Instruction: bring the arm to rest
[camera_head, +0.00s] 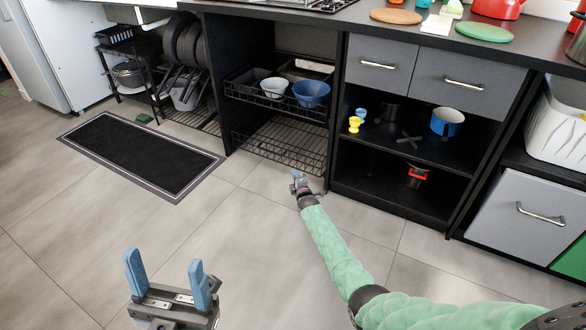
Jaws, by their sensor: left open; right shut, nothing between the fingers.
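My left gripper (164,270) is low at the bottom left, over the bare floor. Its two blue fingers stand wide apart with nothing between them. My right arm, in a green quilted cover, reaches in from the bottom right. My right gripper (295,174) is at its far end, in front of the lower wire rack of the open cabinet. It looks small there, its fingers are together and no object shows in it. I cannot tell from this view whether it touches the rack.
A black cabinet with a wire rack (285,145) and grey drawers (378,64) stands ahead. Its shelf holds a blue pot (446,121) and yellow cup (355,124). A gas hob (330,5) tops the counter. A dark mat (142,152) lies left; the floor between is clear.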

